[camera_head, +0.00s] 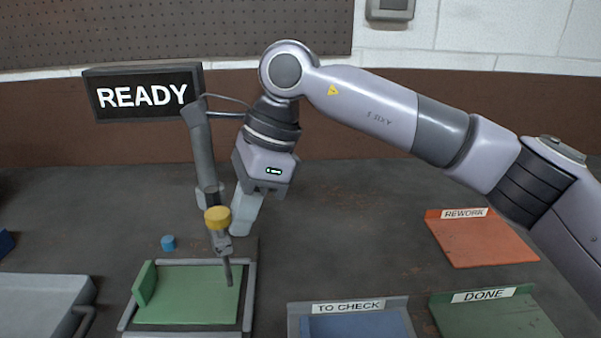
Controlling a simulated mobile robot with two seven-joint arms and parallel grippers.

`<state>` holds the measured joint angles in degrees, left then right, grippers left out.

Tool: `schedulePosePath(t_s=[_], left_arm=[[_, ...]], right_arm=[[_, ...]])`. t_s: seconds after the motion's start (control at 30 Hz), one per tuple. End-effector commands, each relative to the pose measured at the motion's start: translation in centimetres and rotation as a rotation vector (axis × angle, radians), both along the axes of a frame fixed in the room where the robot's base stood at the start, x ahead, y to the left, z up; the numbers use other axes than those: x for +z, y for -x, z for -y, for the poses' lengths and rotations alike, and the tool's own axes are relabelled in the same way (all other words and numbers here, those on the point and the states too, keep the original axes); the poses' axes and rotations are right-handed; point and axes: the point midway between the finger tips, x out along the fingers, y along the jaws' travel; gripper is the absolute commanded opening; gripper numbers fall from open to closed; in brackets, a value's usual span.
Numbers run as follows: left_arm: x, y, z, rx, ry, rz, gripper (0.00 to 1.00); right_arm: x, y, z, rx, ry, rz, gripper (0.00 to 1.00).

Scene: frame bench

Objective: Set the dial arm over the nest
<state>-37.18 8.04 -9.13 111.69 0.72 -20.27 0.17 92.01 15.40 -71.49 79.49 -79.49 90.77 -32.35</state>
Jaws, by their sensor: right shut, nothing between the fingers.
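The dial arm (203,150) is a grey jointed arm behind the nest, with a yellow knob (218,218) low on it and a thin probe pointing down. The nest (190,297) is a green plate in a grey frame, with a raised green block (144,284) at its left. In the picture the probe tip overlaps the right part of the green plate; its height above it is hard to tell. My right gripper (243,228) is shut and empty, pointing down just right of the yellow knob. I cannot tell whether it touches the dial arm. My left gripper is not in view.
A small blue cap (168,242) lies behind the nest. A grey tray (40,300) is at the left. The TO CHECK (350,326), REWORK (478,240) and DONE (495,318) trays lie to the right. A READY sign (143,94) stands at the back. The bench between my gripper and REWORK is clear.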

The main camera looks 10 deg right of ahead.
Motion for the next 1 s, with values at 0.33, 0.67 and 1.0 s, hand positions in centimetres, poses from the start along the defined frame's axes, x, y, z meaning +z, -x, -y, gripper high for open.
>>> schedulePosePath(t_s=[0.33,0.67,1.0], left_arm=[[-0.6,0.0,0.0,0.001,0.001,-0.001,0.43],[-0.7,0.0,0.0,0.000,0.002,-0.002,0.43],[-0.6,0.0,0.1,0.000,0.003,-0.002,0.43]], right_arm=[[0.0,0.5,-3.0,-0.055,0.000,0.000,0.00],[0.0,0.6,-4.0,-0.053,0.000,0.000,0.00],[0.0,0.7,-4.2,-0.052,-0.002,0.000,0.00]])
